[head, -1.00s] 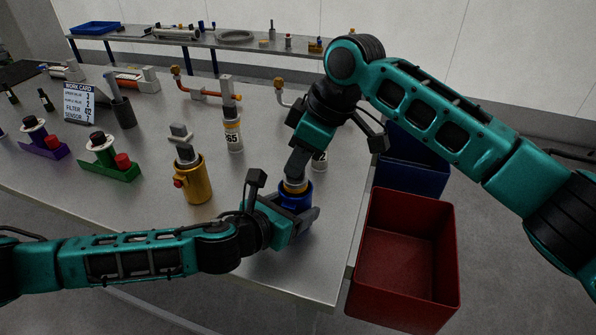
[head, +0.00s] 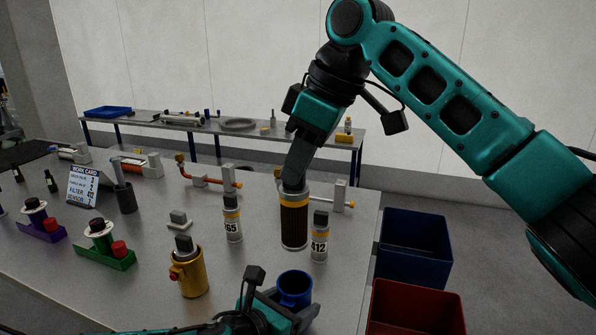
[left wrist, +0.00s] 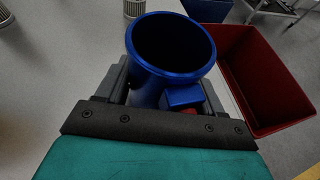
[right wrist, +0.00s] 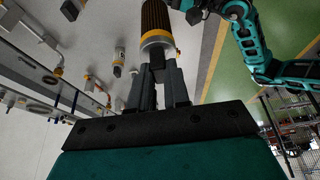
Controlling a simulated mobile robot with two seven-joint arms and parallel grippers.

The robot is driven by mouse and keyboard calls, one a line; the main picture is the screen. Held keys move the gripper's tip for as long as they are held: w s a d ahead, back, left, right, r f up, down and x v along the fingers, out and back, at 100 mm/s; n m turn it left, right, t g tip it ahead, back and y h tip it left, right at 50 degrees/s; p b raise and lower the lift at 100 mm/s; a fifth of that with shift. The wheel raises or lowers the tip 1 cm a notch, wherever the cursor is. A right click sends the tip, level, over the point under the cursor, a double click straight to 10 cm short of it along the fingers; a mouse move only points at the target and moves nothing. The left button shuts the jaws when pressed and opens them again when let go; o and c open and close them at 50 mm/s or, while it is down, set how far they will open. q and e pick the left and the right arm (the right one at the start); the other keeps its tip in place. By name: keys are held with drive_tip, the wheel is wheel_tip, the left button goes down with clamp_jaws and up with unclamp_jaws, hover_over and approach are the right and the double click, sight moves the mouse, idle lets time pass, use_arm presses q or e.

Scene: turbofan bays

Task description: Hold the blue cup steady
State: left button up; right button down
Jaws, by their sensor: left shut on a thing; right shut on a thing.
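The blue cup (head: 294,289) stands at the near right of the table, and its inside looks empty and dark in the left wrist view (left wrist: 172,48). My left gripper (head: 283,309) is shut on the cup, with a finger on either side of it. My right gripper (head: 295,178) is shut on the top of a brown ribbed filter cartridge (head: 294,220) with orange bands. The cartridge hangs upright above and behind the cup, apart from it. It also shows in the right wrist view (right wrist: 156,22).
A yellow cup (head: 188,275) holding a grey-topped part stands left of the blue cup. Bottles labelled 265 (head: 232,222) and 412 (head: 319,238) stand behind. A red bin (head: 415,310) and blue bin (head: 412,247) are off the table's right edge. A work card (head: 83,187) stands at left.

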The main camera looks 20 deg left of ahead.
use_arm(q)
drive_tip(key=o, duration=1.3)
